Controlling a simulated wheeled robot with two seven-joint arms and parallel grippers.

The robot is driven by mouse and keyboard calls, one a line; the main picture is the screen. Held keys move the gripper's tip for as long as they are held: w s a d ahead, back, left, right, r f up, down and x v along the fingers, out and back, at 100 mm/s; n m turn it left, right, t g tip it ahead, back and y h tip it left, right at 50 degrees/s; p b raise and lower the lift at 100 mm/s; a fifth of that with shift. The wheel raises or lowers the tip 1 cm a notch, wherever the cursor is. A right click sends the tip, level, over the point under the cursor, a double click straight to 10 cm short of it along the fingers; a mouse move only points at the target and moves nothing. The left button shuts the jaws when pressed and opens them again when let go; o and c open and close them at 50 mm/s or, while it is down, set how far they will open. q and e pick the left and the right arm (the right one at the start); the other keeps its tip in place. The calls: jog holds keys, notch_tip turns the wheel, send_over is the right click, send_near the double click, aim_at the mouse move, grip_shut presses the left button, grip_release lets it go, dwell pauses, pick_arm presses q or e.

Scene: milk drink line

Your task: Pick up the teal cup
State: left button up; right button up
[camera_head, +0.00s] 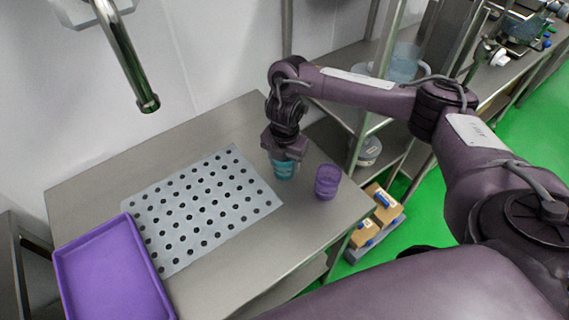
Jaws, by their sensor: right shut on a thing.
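The teal cup (284,171) is under my right gripper (284,160), near the right edge of the perforated mat on the steel table. My right gripper points down and is shut on the cup; its jaws and palm hide the cup's upper part. I cannot tell whether the cup's base touches the table. My left gripper is not in view.
A purple cup (327,182) stands close to the right of the teal cup. A perforated grey mat (262,200) lies on the steel table (90,190). A purple tray (105,275) is at front left. A metal pipe (122,50) hangs above. Shelving stands behind right.

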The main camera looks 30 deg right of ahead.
jog(key=shift+c, duration=0.6)
jog(key=shift+r, duration=0.15)
jog(key=shift+r, duration=0.2)
notch_tip(320, 180, up, 19)
jog(key=p, duration=0.5)
jog(key=shift+r, duration=0.2)
